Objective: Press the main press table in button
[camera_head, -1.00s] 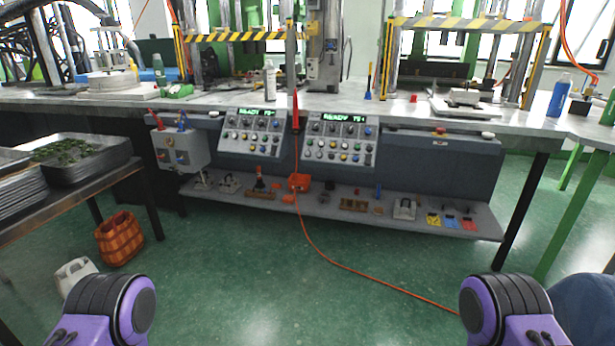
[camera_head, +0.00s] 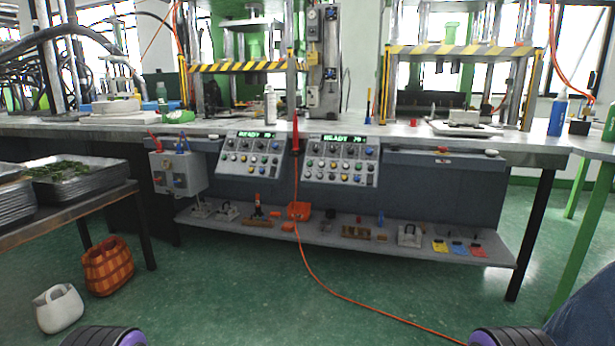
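The long press table (camera_head: 420,170) stands ahead across the view. Two sloped control panels with coloured buttons and green READY displays are on its front: a left panel (camera_head: 247,158) and a right panel (camera_head: 340,163). A grey box (camera_head: 176,174) with levers on top hangs at the table's left front. Two presses with yellow-black striped bars, a left bar (camera_head: 240,67) and a right bar (camera_head: 455,50), stand on the table. Only rounded purple and black parts of my arms show at the bottom edge. Neither gripper is in view, and nothing touches the panels.
An orange cable (camera_head: 345,297) runs across the floor. A tray rack (camera_head: 75,188), an orange basket (camera_head: 108,266) and a white basket (camera_head: 59,309) are at left.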

